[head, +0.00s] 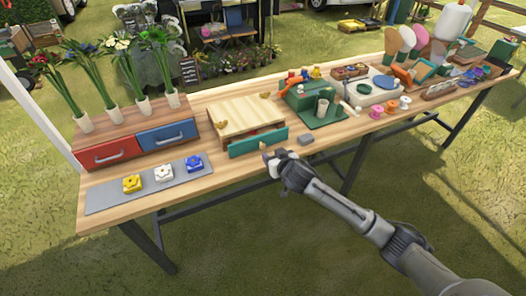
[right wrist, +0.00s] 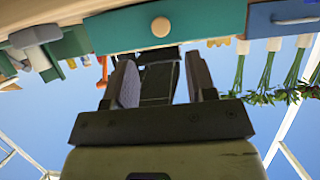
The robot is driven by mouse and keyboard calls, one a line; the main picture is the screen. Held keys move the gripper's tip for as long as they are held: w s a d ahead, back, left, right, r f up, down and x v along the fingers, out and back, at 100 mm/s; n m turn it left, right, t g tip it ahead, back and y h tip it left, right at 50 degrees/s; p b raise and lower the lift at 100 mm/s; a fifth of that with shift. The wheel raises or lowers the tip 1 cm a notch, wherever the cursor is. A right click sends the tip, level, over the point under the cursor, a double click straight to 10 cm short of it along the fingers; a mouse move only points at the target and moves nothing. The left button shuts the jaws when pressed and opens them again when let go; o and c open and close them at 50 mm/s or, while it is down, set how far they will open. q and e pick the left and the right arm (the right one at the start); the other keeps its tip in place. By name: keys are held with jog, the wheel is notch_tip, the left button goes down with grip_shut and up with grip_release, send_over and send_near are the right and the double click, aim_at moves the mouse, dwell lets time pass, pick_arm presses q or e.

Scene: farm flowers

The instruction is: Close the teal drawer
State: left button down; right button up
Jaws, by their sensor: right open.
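The teal drawer (head: 258,142) sticks out from the front of a light wooden box (head: 246,112) on the table, so it stands partly open. Its teal front with a round wooden knob also shows across the top of the right wrist view (right wrist: 120,35). My right gripper (head: 270,156) is just in front of the drawer front, low and near its right half. In the right wrist view its two fingers (right wrist: 160,78) are apart with nothing between them. I cannot tell whether they touch the drawer. My left gripper is not in view.
A grey block (head: 306,139) lies right of the drawer. A red drawer (head: 109,152) and a blue drawer (head: 168,134) sit at left, behind a grey mat (head: 108,196) with three flower-shaped pieces. Space before the table is free.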

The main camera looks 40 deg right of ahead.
aim_at(264, 147)
jog(key=b+x, duration=0.2)
jog(key=x, duration=0.5)
jog(key=shift+w, duration=0.25)
jog(key=shift+c, duration=0.2)
grip_shut()
jog(key=shift+d, duration=0.15)
